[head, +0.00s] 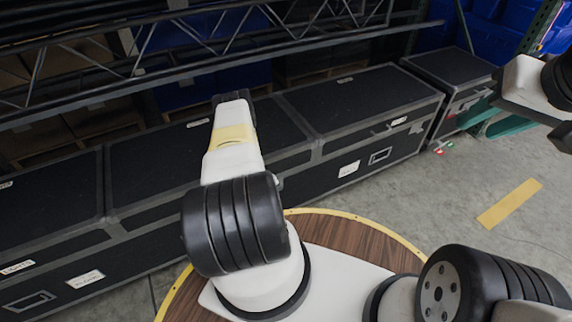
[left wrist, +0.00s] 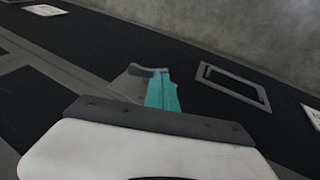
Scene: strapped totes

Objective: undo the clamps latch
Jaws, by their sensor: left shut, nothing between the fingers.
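Long black cases with grey edges stand in a row; the long case at right (head: 360,100) has white labels (head: 348,169) too small to read, so I cannot tell which is the clamps one. No latch shows clearly. My left arm reaches toward the row in the head view, hiding part of it and its own fingers. In the left wrist view my left gripper (left wrist: 157,88) is shut and empty, teal and grey fingertips together, over a black case face (left wrist: 215,125). My right gripper (head: 492,122), with teal fingers, is at the right beyond the case's end; its opening is unclear.
A grey-framed recessed handle (left wrist: 235,88) is right of the left fingertips. Metal trusses (head: 160,65) run above the cases at the back. My round wooden top is in front. Grey floor with a yellow strip (head: 510,203) is open at right.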

